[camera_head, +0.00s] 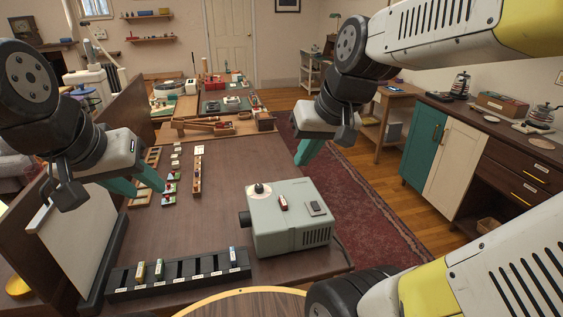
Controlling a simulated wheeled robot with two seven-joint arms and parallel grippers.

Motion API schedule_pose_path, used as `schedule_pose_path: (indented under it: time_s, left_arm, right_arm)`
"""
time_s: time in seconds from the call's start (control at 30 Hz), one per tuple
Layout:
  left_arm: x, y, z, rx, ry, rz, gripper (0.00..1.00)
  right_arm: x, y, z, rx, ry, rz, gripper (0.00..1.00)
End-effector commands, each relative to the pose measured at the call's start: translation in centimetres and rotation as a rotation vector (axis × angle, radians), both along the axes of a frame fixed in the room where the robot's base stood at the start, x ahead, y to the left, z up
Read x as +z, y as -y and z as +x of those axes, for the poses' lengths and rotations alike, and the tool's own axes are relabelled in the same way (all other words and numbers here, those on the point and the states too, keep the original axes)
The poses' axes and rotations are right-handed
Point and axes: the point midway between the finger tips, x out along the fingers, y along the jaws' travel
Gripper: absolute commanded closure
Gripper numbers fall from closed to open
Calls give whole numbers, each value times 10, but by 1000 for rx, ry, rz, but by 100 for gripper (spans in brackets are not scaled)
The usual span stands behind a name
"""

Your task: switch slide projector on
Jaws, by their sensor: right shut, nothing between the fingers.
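The slide projector (286,236), a pale grey-green box, stands at the front right of the brown table. Its lens points left. On its top are a dark knob on a pale disc (259,189), a small red switch (282,202) and a dark grey panel (317,209). Whether the switch is on cannot be told. My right gripper (303,160), with teal fingers, is shut and empty, above and behind the projector, apart from it. My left gripper (158,186) is over the left of the table near the small cards; its finger gap is unclear.
A black slotted rack (180,283) with a few small slides lies in front. A white screen (72,247) stands at the left edge. Small cards and wooden strips (197,178) lie mid-table. A round wooden top (240,304) is at the front. Bare tabletop lies behind the projector.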

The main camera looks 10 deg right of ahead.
Motion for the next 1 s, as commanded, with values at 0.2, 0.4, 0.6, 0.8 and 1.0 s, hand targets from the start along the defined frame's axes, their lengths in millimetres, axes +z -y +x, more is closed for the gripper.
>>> schedule_pose_path:
  time_s: [0.2,0.4,0.6,0.8,1.0]
  left_arm:
    - [0,0,0,0,0,0,62]
    - [0,0,0,0,0,0,62]
    - [0,0,0,0,0,0,62]
    - [0,0,0,0,0,0,62]
    - [0,0,0,0,0,0,62]
  right_arm:
    - [-39,36,75,-12,-147,-41,100]
    - [-85,73,126,-23,-254,-126,100]
    - [-112,95,148,-25,-308,-189,100]
    - [-126,99,153,-25,-318,-200,100]
    - [-162,98,157,-25,-321,-198,100]
